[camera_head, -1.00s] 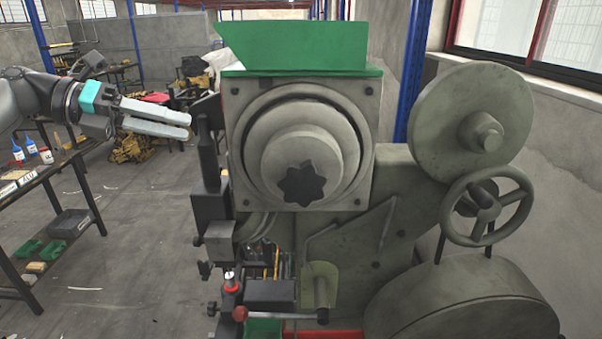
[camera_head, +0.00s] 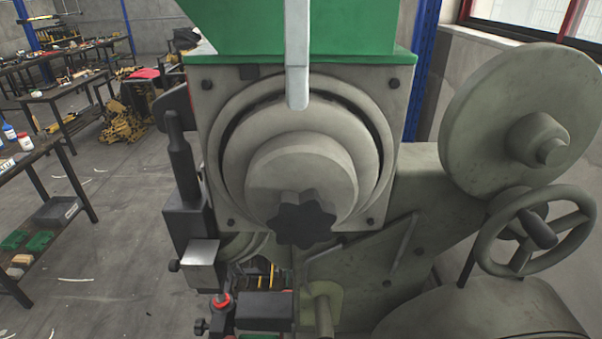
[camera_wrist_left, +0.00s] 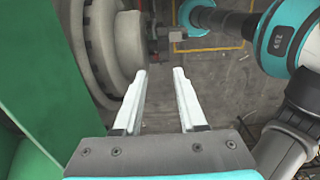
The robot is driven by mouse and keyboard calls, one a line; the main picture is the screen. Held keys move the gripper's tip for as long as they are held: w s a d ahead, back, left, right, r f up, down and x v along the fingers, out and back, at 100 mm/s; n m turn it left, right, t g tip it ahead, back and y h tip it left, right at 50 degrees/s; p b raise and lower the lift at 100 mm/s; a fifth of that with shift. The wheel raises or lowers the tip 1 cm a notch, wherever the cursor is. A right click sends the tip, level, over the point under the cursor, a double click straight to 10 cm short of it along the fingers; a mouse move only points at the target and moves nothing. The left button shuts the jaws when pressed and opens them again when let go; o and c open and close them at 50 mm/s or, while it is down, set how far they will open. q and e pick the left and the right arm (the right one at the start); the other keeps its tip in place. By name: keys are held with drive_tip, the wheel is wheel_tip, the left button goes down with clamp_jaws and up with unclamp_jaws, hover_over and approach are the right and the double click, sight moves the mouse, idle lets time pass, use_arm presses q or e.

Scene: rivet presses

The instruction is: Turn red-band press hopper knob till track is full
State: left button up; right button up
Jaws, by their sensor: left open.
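The press hopper knob (camera_head: 302,222) is a black star-shaped knob on the front of a grey round hub, below the green hopper (camera_head: 340,30). My left gripper (camera_head: 298,100) shows as one pale finger, edge-on, hanging in front of the hopper and the upper rim of the drum, above the knob and apart from it. In the left wrist view my left gripper (camera_wrist_left: 159,75) is open and empty, its two fingers spread beside the grey drum (camera_wrist_left: 105,45). The knob is not clear in that view. The track and its fill are not clearly visible. My right gripper is not seen.
A grey handwheel (camera_head: 535,230) and a large disc (camera_head: 520,125) stand right of the drum. A black upright fixture (camera_head: 182,170) is at its left. A teal and white arm link of mine fills the upper right of the wrist view. A table stands far left.

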sight(302, 196)
use_arm(q)
drive_tip(key=f, duration=0.9)
drive_tip(key=s+f, duration=0.1)
drive_tip(key=f, duration=0.4)
drive_tip(key=shift+d+f+p, duration=0.15)
drive_tip(key=shift+d+p, duration=0.05)
drive_tip(key=shift+p, duration=0.15)
drive_tip(key=shift+f, duration=0.4)
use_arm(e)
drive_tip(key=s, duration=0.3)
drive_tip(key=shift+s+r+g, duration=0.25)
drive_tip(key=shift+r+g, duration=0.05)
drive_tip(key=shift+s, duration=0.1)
use_arm(q)
clamp_jaws()
